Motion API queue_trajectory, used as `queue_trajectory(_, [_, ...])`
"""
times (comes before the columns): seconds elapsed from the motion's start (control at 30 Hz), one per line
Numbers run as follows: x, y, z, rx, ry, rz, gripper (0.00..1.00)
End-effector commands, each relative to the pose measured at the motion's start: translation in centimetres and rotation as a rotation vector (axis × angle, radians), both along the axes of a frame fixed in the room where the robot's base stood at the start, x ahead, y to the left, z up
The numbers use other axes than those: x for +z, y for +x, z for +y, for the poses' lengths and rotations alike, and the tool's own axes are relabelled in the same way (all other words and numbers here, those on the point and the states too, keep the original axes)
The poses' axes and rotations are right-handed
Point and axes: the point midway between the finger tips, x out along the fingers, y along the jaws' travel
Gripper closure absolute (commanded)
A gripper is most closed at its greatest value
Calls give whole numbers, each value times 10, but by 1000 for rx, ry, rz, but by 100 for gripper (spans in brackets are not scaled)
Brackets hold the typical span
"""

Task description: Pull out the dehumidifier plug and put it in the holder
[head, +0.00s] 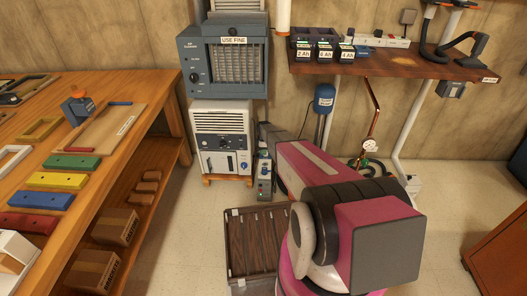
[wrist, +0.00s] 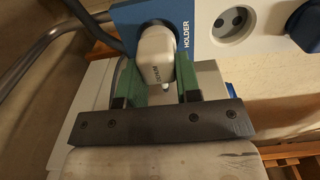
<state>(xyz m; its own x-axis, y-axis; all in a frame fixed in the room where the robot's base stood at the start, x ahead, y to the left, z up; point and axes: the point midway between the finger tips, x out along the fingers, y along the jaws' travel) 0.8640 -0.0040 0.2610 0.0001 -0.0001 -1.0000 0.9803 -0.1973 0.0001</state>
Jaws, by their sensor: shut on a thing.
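The plug is right in front of the blue holder plate (wrist: 194,60) marked HOLDER. Its front end is hidden, so I cannot tell whether it is seated there. An empty round socket (wrist: 232,23) shows on the white strip to the right of the blue plate. My gripper is hidden there.
A dark blue plug (wrist: 306,25) sits at the strip's right end. A grey cable or hose (wrist: 50,40) curves at left. In the head view, an upright socket strip (head: 264,180) stands beside the dehumidifier. A dark-topped crate (head: 228,255) and wooden workbench (head: 150,105) are nearby.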

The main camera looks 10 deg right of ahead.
Motion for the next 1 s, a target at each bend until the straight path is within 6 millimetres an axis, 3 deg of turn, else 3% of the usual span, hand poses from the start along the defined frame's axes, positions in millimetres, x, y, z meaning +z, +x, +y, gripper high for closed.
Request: queue_trajectory(1.0, [-9, 0, 0, 0, 0, 0, 97])
